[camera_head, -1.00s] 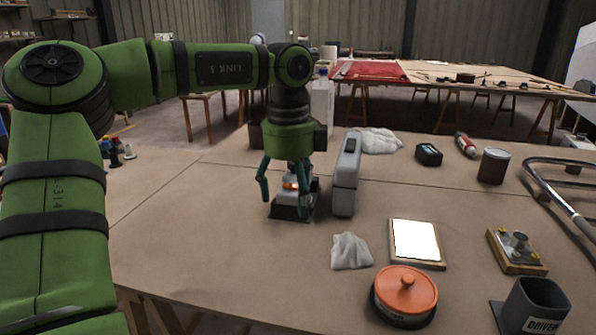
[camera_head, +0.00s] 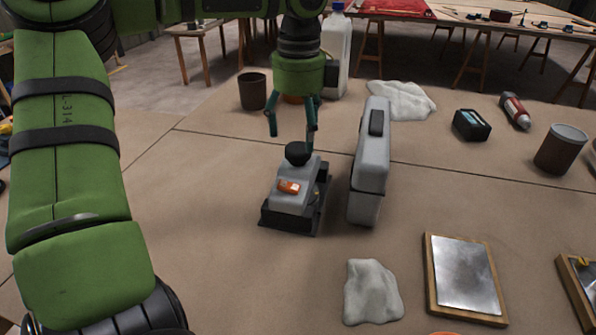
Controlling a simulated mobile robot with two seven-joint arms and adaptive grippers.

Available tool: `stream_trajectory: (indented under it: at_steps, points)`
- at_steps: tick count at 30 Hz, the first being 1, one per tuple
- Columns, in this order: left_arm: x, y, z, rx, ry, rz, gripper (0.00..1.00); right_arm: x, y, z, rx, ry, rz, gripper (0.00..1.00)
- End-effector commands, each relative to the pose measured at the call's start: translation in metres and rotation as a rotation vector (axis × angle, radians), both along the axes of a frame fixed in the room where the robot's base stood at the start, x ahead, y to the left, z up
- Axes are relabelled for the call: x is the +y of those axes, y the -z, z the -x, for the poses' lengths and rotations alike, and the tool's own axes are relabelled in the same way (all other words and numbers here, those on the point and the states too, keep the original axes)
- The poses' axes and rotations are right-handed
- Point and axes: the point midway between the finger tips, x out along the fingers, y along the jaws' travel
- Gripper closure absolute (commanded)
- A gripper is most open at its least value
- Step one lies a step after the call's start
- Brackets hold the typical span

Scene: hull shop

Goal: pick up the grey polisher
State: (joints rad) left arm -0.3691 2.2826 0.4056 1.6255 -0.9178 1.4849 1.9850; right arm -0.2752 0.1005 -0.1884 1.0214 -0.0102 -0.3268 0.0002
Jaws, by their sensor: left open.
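The grey polisher (camera_head: 293,196) sits on the workbench left of centre, with a black base, a black round knob on top and an orange-red patch on its front. My left gripper (camera_head: 292,126) is open, its two teal fingers pointing down. It is above and apparently a little behind the knob, with clear space between the fingers. Nothing is held. My right gripper does not show.
A grey upright case (camera_head: 370,165) stands close on the polisher's right. Behind are a dark cup (camera_head: 252,91), a white bottle (camera_head: 337,50) and a white cloth (camera_head: 401,100). A crumpled cloth (camera_head: 371,292) and framed metal plate (camera_head: 465,277) lie in front. The bench left of the polisher is clear.

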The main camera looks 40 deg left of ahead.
Motion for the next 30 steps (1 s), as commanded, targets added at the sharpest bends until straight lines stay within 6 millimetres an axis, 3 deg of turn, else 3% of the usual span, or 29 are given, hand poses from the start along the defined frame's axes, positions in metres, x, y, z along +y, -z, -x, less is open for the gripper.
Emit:
stream_trajectory:
  at_steps: [9,18,20,24,30]
  points:
    - [0.003,0.045,-0.002,0.003,0.001,0.002,0.23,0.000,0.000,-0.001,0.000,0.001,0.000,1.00]
    - [0.003,0.049,-0.003,-0.001,-0.001,0.001,0.23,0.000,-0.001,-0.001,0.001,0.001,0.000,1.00]
    - [0.003,0.049,-0.003,-0.001,-0.001,0.001,0.43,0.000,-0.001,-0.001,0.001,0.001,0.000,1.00]
    - [0.003,0.049,-0.003,0.000,-0.001,0.001,0.99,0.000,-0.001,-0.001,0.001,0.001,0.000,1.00]
    - [0.002,0.047,-0.003,-0.004,0.000,0.002,1.00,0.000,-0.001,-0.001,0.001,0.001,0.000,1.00]
